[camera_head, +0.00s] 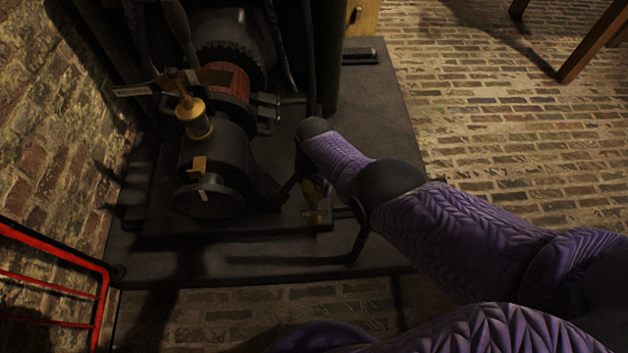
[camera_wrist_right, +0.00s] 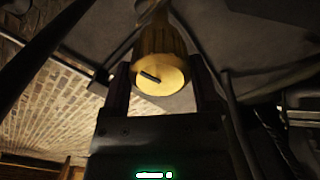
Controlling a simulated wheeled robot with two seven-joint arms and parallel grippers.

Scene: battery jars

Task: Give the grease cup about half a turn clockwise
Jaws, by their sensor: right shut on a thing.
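The grease cup (camera_wrist_right: 165,78) is brass, with a ribbed side and a round pale face turned to the right wrist camera. A short dark bar mark lies on the left half of that face, tilted slightly down to the right. My right gripper (camera_wrist_right: 162,68) is shut on the cup, with one dark finger on each side. In the head view the brass cup (camera_head: 314,193) shows low beside the machine, partly hidden by my right arm and hand. The fingertip contact is dim there. My left gripper is not in view.
A dark machine (camera_head: 215,160) with a brass oiler (camera_head: 195,120) on top and a red winding (camera_head: 228,80) stands left of my right arm. Its dark base plate (camera_head: 375,110) sits on brick floor. A red rail (camera_head: 103,300) stands at lower left. Open floor lies right.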

